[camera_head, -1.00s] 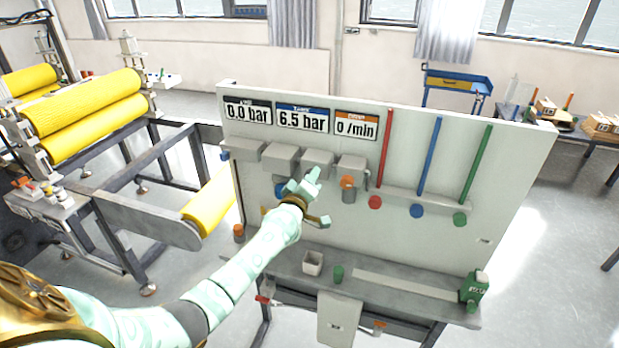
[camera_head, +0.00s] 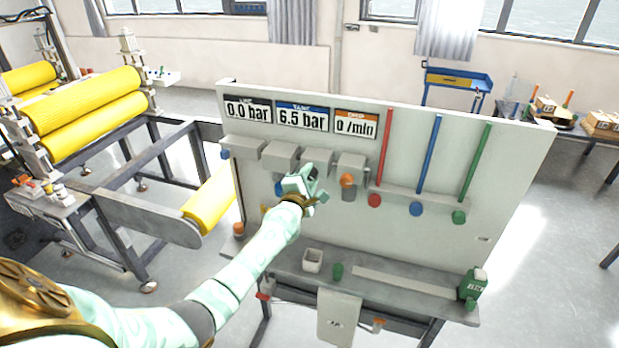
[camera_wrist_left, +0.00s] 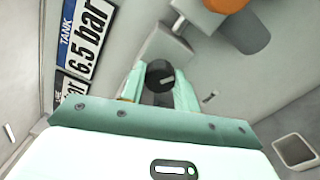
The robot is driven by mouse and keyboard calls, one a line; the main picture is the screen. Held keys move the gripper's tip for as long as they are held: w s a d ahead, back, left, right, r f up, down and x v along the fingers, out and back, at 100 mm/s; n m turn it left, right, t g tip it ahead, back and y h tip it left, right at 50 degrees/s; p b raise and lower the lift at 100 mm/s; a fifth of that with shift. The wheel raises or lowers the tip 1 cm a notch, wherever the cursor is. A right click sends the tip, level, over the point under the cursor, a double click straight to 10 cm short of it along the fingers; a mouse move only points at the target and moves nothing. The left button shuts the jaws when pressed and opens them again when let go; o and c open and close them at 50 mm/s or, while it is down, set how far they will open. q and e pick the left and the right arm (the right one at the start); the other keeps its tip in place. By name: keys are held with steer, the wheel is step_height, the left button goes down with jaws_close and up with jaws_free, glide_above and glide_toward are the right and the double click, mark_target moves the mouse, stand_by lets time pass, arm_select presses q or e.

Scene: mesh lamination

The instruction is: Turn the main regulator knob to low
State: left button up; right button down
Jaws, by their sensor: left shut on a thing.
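A dark round knob (camera_wrist_left: 160,76) with a pale mark on its face sits between the fingers of my left gripper (camera_wrist_left: 160,92) in the left wrist view. I take it for the main regulator knob. In the head view my left gripper (camera_head: 312,184) is at the panel, below the row of grey blocks, and hides the knob. The gripper is shut on the knob. The left display (camera_head: 249,110) appears to read 0.0 bar, and the TANK display (camera_head: 303,117) reads 6.5 bar. My right gripper is not in view.
An orange-topped part (camera_head: 347,180) is close to the right of my gripper. Red, blue and green tubes (camera_head: 429,165) stand farther right on the panel (camera_head: 500,190).

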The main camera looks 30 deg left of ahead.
arm_select(q)
steer(key=n, duration=1.1)
steer(key=shift+b, duration=0.3)
steer(key=n, duration=0.3)
steer(key=shift+f+n, duration=0.1)
steer(key=shift+n, duration=0.3)
steer(key=n, duration=0.5)
steer(key=shift+b, duration=0.3)
steer(key=n, duration=0.5)
steer(key=shift+s, duration=0.1)
steer(key=o, duration=1)
